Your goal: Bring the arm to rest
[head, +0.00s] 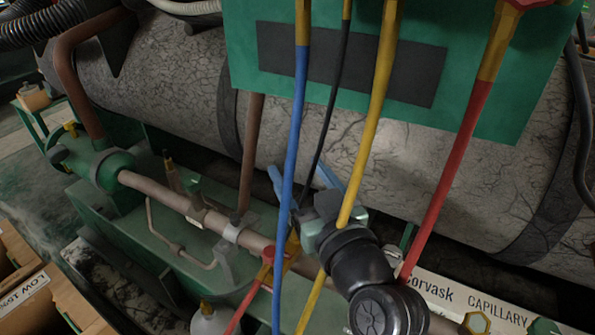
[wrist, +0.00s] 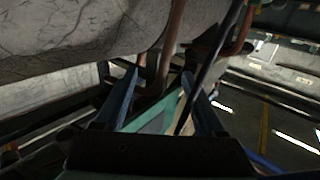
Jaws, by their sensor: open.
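My gripper (head: 302,178) is in the lower middle of the head view, in front of the large grey cylinder (head: 410,185), partly covered by the blue and yellow hoses and my own dark wrist. In the wrist view my gripper (wrist: 160,78) shows two blue fingers spread apart, with nothing held between them. A thin black hose (wrist: 215,72) runs close by the right finger in that view. Whether it touches the finger I cannot tell.
A blue hose (head: 296,110), a yellow hose (head: 380,85) and a red hose (head: 445,185) hang down around my arm. A green panel (head: 500,85) is above. Copper pipework (head: 160,193) runs below. Cardboard boxes (head: 62,305) stand at lower left.

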